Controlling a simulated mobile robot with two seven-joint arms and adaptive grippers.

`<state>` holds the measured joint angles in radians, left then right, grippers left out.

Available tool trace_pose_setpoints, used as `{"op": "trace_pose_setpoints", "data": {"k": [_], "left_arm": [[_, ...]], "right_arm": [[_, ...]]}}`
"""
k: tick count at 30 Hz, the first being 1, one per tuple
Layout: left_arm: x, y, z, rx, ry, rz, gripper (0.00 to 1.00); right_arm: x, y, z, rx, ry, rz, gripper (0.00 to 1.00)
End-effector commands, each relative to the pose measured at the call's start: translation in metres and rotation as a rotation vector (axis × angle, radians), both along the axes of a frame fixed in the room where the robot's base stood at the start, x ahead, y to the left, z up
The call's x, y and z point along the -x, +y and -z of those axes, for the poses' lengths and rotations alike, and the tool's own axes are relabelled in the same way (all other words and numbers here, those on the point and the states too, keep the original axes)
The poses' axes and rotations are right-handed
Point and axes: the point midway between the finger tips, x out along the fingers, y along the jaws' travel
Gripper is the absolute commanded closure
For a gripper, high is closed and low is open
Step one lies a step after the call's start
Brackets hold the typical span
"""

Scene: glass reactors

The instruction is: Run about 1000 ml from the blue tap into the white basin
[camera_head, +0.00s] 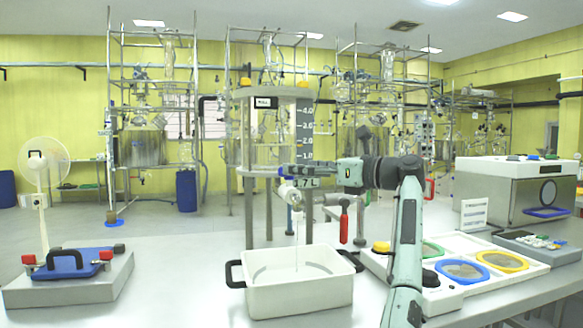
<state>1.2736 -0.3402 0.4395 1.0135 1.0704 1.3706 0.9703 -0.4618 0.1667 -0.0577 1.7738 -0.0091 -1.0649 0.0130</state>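The white basin (300,297) with black side handles stands on the table under a tall vessel (270,128) with a scale marked 1.0 to 4.0. A tap outlet (290,196) hangs above the basin, and a thin stream (297,240) runs from it into the basin. A small blue part (282,171), likely the blue tap's handle, shows just above the outlet. My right gripper (294,171) is at this blue part; its fingers are too small to tell open from shut. A display (307,183) below the gripper reads about .7 L, its left part hidden. My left gripper is out of view.
A red-handled tap (343,225) hangs right of the outlet. A white panel with coloured rings (465,270) lies right of the basin, behind my arm. A grey block with a blue plate (70,285) sits at the left. The table between block and basin is clear.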

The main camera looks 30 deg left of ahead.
Motion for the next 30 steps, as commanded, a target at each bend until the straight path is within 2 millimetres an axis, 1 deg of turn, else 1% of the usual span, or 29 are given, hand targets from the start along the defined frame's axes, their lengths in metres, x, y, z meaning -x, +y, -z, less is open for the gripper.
{"op": "trace_pose_setpoints", "data": {"k": [1, 6, 9, 12, 17, 30], "left_arm": [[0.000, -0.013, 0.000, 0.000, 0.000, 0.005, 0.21], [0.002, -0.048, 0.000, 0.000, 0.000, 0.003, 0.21], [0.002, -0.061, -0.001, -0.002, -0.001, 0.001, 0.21], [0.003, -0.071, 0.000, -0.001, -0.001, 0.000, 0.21], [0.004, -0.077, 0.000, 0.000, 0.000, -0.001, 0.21], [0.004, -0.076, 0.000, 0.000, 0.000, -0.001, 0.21]], "right_arm": [[0.000, 0.000, 0.000, 0.000, 0.000, 0.000, 0.21], [0.000, 0.000, 0.000, 0.000, 0.000, 0.000, 0.21], [0.000, 0.000, 0.000, 0.000, 0.000, 0.000, 0.21], [0.000, 0.000, 0.000, 0.000, 0.000, 0.000, 0.21], [0.000, 0.000, 0.000, 0.000, 0.000, 0.000, 0.21], [0.000, 0.000, 0.000, 0.000, -0.001, 0.000, 0.21]]}}
